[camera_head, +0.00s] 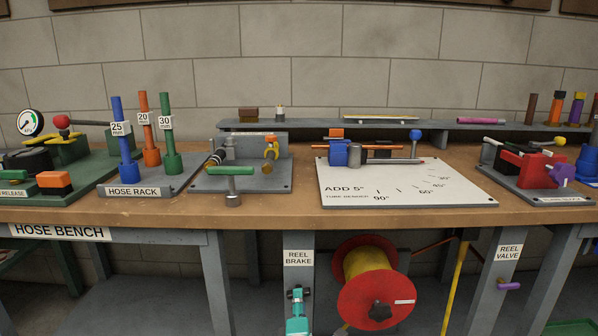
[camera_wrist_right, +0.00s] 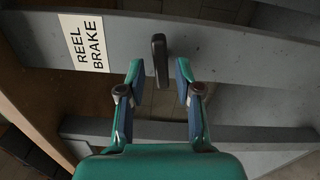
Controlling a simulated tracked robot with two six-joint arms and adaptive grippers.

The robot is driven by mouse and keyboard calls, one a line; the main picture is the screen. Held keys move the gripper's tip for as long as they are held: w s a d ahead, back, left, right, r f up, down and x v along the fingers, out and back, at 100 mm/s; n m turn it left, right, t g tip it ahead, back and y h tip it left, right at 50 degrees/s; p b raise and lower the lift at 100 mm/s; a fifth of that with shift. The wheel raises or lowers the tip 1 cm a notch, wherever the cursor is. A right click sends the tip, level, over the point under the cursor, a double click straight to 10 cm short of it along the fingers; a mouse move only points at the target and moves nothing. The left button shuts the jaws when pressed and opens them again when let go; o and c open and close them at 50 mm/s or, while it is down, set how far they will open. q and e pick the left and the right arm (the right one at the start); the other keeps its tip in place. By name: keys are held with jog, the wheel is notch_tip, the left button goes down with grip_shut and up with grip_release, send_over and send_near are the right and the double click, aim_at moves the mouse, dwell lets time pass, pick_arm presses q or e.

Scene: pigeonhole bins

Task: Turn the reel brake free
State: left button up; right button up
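The reel brake is a dark, narrow handle (camera_wrist_right: 159,48) on a grey post, beside a white REEL BRAKE label (camera_wrist_right: 84,43). In the head view the label (camera_head: 298,258) is on the bench leg, and my teal right gripper (camera_head: 298,294) is below it, in front of the leg. In the right wrist view my right gripper (camera_wrist_right: 158,72) is open, with one finger on each side of the handle and gaps showing on both sides. I cannot tell how deep the handle sits between the fingertips. My left gripper is not in view.
A red reel with yellow hose (camera_head: 366,262) hangs right of the brake post. A yellow pole (camera_head: 455,285) and the reel valve's purple handle (camera_head: 509,286) are further right. The hose bench's wooden edge (camera_head: 150,213) overhangs above my right gripper.

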jog(key=shift+s, duration=0.1)
jog(key=shift+s, duration=2.95)
jog(key=shift+s, duration=0.1)
jog(key=s, duration=1.1)
jog(key=shift+s, duration=0.4)
